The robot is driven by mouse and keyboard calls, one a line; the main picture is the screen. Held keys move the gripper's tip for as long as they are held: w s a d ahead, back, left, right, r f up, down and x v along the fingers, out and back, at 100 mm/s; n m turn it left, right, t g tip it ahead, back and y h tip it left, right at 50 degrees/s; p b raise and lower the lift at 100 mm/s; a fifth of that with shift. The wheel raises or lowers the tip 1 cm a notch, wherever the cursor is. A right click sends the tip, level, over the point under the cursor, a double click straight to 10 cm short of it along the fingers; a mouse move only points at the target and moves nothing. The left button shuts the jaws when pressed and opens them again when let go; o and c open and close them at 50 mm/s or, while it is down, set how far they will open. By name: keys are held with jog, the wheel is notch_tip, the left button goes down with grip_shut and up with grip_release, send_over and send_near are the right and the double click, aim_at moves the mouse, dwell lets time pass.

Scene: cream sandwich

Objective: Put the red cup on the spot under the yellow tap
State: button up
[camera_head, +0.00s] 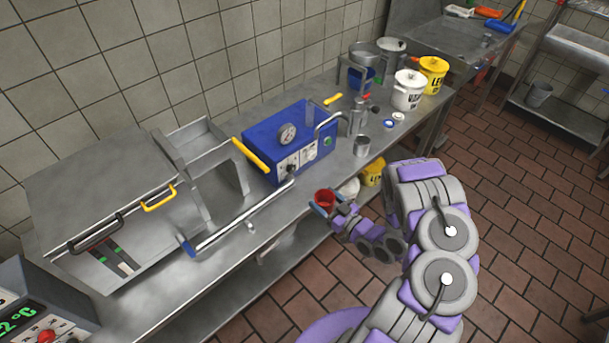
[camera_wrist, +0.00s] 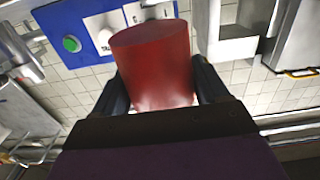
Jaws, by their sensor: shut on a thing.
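The red cup (camera_head: 325,198) is held in front of the steel counter's front edge, in the open air, with its round rim facing up in the head view. My gripper (camera_head: 329,208) is shut on it, with a finger on each side. In the wrist view the cup (camera_wrist: 152,68) fills the space between the dark fingers. A yellow handle (camera_head: 250,155) is at the left of the blue machine (camera_head: 287,140) and another yellow handle (camera_head: 333,99) is at its back right. I cannot tell which is the yellow tap, and no marked spot is clearly visible.
A small steel cup (camera_head: 361,146) stands at the counter's front edge. A white pot (camera_head: 408,92) and a yellow pot (camera_head: 433,72) stand farther right. More containers, one yellow (camera_head: 374,172), sit on the lower shelf.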

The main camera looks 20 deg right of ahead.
jog(key=w+d, duration=0.1)
jog(key=w, duration=0.3)
jog(key=w+d+f+b, duration=0.1)
jog(key=w, duration=0.4)
jog(key=w+d+b, duration=0.1)
jog(key=w, duration=0.4)
jog(key=shift+w+f, duration=0.1)
jog(key=shift+f, duration=0.15)
jog(key=shift+w+d, duration=0.2)
jog(key=shift+w, duration=0.45)
jog(key=shift+w+d+f, duration=0.15)
notch_tip(320, 180, down, 3)
jog(key=shift+f+b, duration=0.15)
jog(key=shift+b, duration=0.7)
jog(key=o, duration=1.1)
